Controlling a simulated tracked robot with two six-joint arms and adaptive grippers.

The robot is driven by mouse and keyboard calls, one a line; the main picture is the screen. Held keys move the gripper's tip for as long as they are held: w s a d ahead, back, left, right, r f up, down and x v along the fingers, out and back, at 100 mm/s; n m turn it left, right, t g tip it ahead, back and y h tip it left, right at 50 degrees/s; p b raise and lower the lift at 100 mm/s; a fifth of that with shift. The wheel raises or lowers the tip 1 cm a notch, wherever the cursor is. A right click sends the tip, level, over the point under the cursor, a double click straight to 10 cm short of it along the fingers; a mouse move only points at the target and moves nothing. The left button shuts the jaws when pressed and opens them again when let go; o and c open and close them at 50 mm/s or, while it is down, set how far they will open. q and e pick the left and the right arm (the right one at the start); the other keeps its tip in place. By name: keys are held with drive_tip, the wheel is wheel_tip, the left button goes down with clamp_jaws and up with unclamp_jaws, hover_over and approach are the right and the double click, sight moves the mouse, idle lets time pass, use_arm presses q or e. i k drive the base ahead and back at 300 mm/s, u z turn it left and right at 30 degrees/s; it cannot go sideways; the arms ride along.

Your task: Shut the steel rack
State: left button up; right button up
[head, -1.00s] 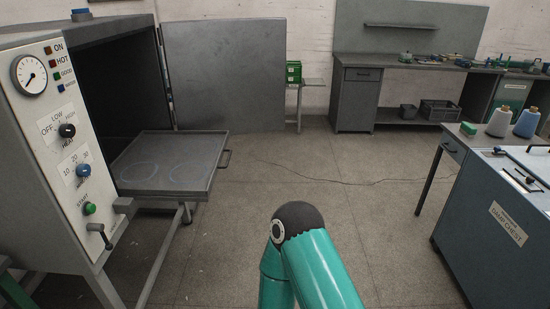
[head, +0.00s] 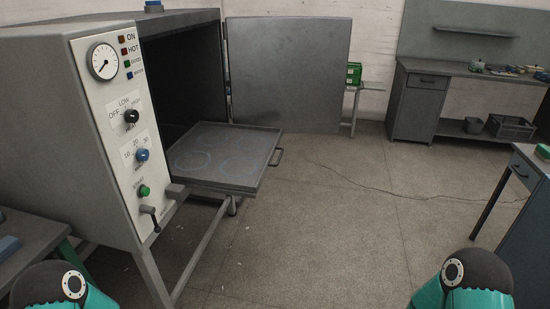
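The steel rack (head: 222,155) is a flat grey tray with pale ring marks on it. It is pulled out of the front of the grey oven cabinet (head: 85,130), with its far part still inside the dark opening. Its handle (head: 276,157) is on the right-hand edge, and nothing touches it. The oven door (head: 290,75) stands wide open behind the rack. My two teal arms show only at the bottom left and bottom right. Neither gripper is in view.
The control panel (head: 125,130) has a gauge, knobs and a crank lever (head: 150,219) near the rack's front corner. A dark table (head: 30,250) stands at left. A bench (head: 418,100) is at the back, and another table edge is at right.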

sight(230, 159)
drive_tip(key=z, duration=0.15)
drive_tip(key=i, duration=1.5)
drive_tip(key=u, duration=0.2)
